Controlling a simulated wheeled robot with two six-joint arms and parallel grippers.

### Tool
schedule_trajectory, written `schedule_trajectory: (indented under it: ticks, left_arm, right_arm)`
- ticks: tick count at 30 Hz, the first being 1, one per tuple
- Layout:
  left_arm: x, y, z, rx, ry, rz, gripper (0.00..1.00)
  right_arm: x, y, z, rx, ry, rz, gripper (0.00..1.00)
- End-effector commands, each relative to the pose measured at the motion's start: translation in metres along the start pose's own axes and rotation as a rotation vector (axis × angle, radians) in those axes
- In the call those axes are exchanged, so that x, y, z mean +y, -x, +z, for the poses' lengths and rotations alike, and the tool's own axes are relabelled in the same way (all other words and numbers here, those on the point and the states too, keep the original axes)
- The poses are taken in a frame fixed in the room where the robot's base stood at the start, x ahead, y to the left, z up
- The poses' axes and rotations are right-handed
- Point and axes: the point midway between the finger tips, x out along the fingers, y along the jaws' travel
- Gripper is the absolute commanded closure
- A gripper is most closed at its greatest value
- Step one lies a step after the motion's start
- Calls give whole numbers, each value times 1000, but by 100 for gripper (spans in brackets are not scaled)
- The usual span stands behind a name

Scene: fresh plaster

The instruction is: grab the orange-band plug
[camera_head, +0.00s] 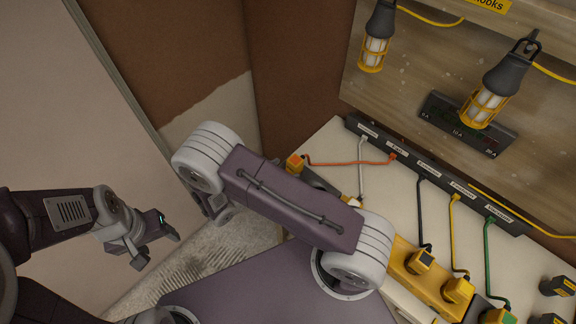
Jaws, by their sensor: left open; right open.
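An orange plug (295,162) stands at the far left end of the worktop, the only orange plug I see. An orange cord (350,163) runs from it to the dark labelled rail. I cannot make out a separate band on it. My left gripper (158,250) is open and empty at the left, over the floor and well short of the worktop. My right arm's thick link (285,205) crosses the middle, just in front of the plug. I cannot make out the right gripper; this link may hide it.
A dark rail (430,172) lines the worktop's back. Several other corded plugs, such as a yellow one with a black cord (420,260), stand along the front right. Two caged lamps (374,50) (487,103) hang above. Pale worktop (395,210) is bare between cords.

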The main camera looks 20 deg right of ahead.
Motion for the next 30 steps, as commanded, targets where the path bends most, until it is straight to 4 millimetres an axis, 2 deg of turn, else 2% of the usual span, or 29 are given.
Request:
schedule_trajectory:
  ticks: [7,14,18,21,29,30]
  left_arm:
    - [0,12,-1,0,0,0,38]
    - [0,16,-2,0,0,0,38]
    - [0,30,-3,0,0,0,38]
    - [1,31,-3,0,0,0,38]
    - [0,30,-3,0,0,0,38]
    - [0,30,-3,0,0,0,38]
  right_arm:
    - [-2,-32,2,1,-2,-8,35]
    - [-2,-46,2,2,-3,-6,35]
    - [-4,-72,2,2,-2,-10,35]
    - [-3,-86,0,2,-4,-8,35]
    - [-2,-92,-2,2,-4,-5,35]
    - [-2,-92,-2,2,-4,-5,43]
